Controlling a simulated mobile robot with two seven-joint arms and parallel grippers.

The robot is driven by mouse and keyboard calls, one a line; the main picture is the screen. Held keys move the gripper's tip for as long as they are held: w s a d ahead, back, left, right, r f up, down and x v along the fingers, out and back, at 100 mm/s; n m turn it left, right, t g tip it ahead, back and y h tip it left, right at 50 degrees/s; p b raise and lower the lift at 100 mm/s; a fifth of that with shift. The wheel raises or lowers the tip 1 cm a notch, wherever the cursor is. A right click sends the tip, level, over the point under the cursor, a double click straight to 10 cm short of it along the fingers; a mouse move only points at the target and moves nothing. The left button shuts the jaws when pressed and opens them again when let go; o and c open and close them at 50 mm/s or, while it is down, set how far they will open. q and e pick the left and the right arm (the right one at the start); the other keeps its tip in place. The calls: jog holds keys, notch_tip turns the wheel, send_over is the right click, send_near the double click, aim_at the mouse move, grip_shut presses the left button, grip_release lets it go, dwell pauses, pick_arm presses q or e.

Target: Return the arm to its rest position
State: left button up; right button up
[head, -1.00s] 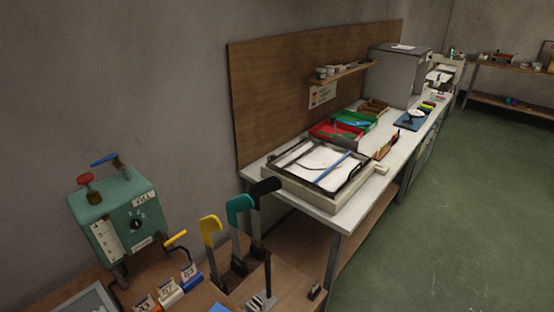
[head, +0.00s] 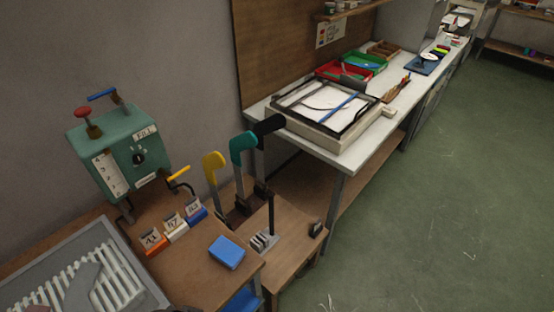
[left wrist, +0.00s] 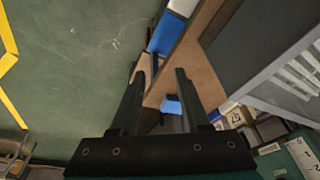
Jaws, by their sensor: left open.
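My left gripper (left wrist: 161,76) shows in the left wrist view with its two dark fingers apart and nothing between them. It appears to hang in the air, with green floor, a wooden bench and a blue block (left wrist: 171,104) behind it. I see neither gripper clearly in the head view. My right gripper is not in view.
The wooden bench (head: 205,278) holds a blue block (head: 227,252), numbered tags (head: 176,228), a green box (head: 120,150) and a grey slatted rack (head: 127,262). The floor (head: 430,220) at right is clear.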

pick_arm(q)
notch_tip(320, 180, down, 14)
jog(key=s+b, duration=0.2)
jog(key=b, duration=0.2)
jog(key=s+a+f+g+b, duration=0.1)
jog(key=s+f+b, duration=0.4)
jog(key=f, duration=0.8)
jog(key=s+a+f+g+b, duration=0.1)
jog(key=s+f+b, duration=0.3)
jog(key=s+f, duration=0.7)
notch_tip(320, 180, down, 3)
jog(key=shift+s+a+f+b, duration=0.1)
jog(key=shift+s+a+b, duration=0.1)
jog(key=shift+a+b, duration=0.25)
jog(key=shift+s, duration=0.15)
